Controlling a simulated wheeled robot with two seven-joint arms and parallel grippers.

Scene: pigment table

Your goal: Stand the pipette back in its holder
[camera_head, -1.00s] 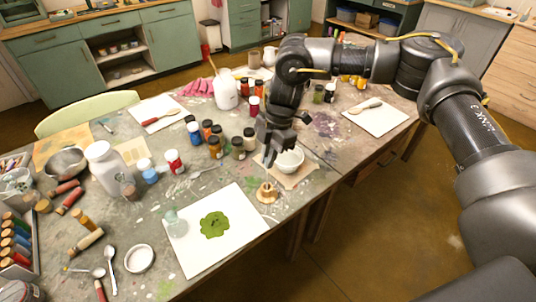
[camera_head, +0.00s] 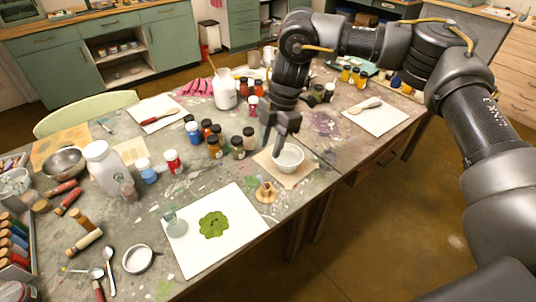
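A small round wooden stand (camera_head: 266,194), which looks like the pipette holder, sits near the table's front edge, right of the white sheet. Something small and thin shows at its top, but I cannot tell whether it is the pipette. I cannot make out the pipette clearly elsewhere. My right gripper (camera_head: 271,146) points down above the table, behind the stand and just left of the white bowl (camera_head: 289,160). It is apart from the stand. Its finger gap is too small and dark to judge, and I see nothing clearly held. My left gripper is out of view.
A white sheet (camera_head: 197,254) with a green pigment patch and a small glass lies in front. Several pigment jars (camera_head: 215,148) stand behind and left of my gripper. The bowl rests on brown paper (camera_head: 298,181). The table's front edge runs close to the stand.

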